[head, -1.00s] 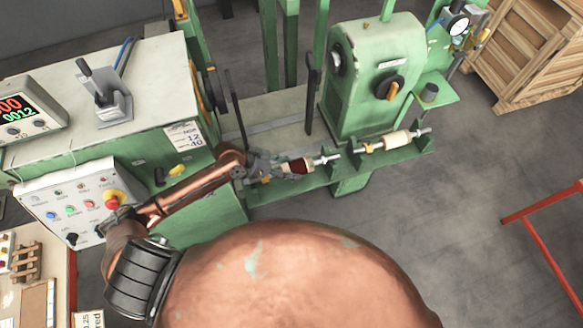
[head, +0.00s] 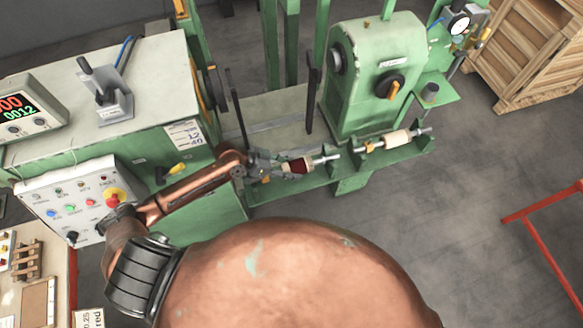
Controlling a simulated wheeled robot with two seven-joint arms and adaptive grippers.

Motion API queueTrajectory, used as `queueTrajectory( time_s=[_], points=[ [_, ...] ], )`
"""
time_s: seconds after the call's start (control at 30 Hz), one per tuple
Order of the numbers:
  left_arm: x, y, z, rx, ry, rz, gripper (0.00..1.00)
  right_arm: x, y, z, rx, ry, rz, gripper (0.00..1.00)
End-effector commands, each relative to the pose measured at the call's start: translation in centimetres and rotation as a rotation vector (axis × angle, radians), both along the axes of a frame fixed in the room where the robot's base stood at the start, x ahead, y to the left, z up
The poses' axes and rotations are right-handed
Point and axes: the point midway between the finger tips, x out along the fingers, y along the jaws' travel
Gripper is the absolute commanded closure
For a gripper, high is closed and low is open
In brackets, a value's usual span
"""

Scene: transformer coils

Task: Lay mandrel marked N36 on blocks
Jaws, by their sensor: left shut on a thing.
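A mandrel with a dark red winding (head: 296,167) and a bare metal rod end is over the left part of the green shelf (head: 310,184) on the machine front. My left gripper (head: 272,166) is shut on its left end. I cannot tell whether the mandrel touches the shelf or its supports. A second mandrel with a cream winding (head: 397,139) lies farther right on the shelf, its ends at small supports. No N36 mark is readable on either one. The blocks under the red mandrel are mostly hidden by the gripper and mandrel. My right gripper is out of view.
The green tailstock (head: 373,75) with a black knob stands behind the shelf. A control panel (head: 80,200) with buttons and a red stop knob is at left, near my left arm. A red rail (head: 543,207) and a wooden crate (head: 525,50) are at right. Floor between is clear.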

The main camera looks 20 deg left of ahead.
Motion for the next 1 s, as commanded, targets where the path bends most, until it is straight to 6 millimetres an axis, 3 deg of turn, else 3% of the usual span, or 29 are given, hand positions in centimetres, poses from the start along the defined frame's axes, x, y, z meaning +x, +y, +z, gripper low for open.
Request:
queueTrajectory(
  time_s=[0.13, 0.17, 0.4, 0.77, 1.0],
  points=[
    [0.1, 0.0, 0.0, 0.0, -0.002, 0.0, 1.0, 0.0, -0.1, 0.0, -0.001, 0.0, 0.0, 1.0],
    [0.1, 0.0, 0.0, 0.0, -0.002, 0.0, 0.52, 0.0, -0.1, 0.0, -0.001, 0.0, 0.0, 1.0],
    [0.0, 0.0, 0.0, 0.001, -0.001, 0.0, 0.36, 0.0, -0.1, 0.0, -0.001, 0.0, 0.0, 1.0],
    [-0.1, 0.1, 0.0, 0.003, 0.003, 0.0, 0.32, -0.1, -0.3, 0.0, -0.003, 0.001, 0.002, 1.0],
    [0.0, 0.1, 3.5, 0.004, -0.002, -0.002, 0.32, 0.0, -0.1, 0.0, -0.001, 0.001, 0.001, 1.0]
  ],
)
